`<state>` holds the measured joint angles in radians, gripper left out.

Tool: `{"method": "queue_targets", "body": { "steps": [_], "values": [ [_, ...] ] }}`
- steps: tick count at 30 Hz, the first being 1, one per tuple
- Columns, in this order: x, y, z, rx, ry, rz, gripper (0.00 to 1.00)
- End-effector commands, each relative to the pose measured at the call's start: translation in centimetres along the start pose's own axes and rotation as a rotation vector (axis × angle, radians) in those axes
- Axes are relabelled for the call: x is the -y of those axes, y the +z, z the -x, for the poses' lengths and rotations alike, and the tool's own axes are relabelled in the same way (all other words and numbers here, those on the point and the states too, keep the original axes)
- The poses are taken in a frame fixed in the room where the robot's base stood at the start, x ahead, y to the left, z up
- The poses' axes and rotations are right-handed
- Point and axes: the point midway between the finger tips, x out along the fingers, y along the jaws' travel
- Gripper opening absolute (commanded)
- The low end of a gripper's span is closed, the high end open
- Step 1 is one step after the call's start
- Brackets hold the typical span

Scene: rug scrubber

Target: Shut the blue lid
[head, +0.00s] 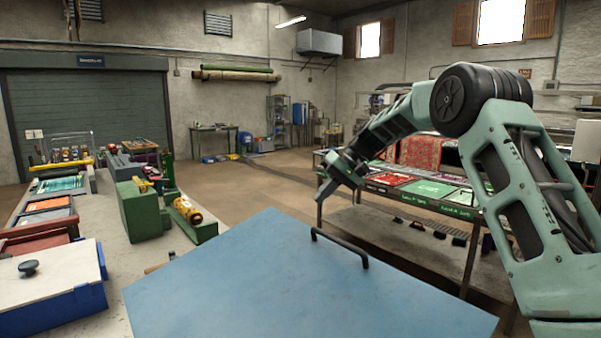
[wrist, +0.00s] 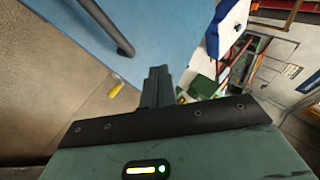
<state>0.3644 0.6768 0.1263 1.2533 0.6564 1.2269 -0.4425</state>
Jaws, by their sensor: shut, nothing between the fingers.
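The blue lid (head: 290,285) is a large flat panel across the bottom of the head view, cut off by the lower edge. It hides whatever lies under it, and I cannot tell its exact tilt. Its black bar handle (head: 340,247) stands near its right far edge. My gripper (head: 323,193) is shut and empty, beyond the lid's far edge and above the handle in the picture. In the wrist view my shut fingers (wrist: 157,85) point toward the blue lid (wrist: 165,30), with its handle (wrist: 104,25) to their upper left. I see no contact with either.
Left is a bench (head: 108,225) with a blue box with a white top (head: 50,285), a green block (head: 140,212) and a yellow tool (head: 187,211). Right, behind my arm, is a metal table (head: 400,235) with coloured trays. Open floor (head: 262,185) lies between them.

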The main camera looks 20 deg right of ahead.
Motion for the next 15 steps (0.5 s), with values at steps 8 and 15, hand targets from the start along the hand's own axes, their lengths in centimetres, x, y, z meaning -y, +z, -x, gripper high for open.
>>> {"method": "queue_targets", "body": {
  "steps": [8,15],
  "values": [
    [-9.7,0.3,-5.8,0.04,-0.175,-0.076,0.0],
    [-13.7,0.7,-9.0,0.045,-0.194,-0.081,0.0]
  ]
}}
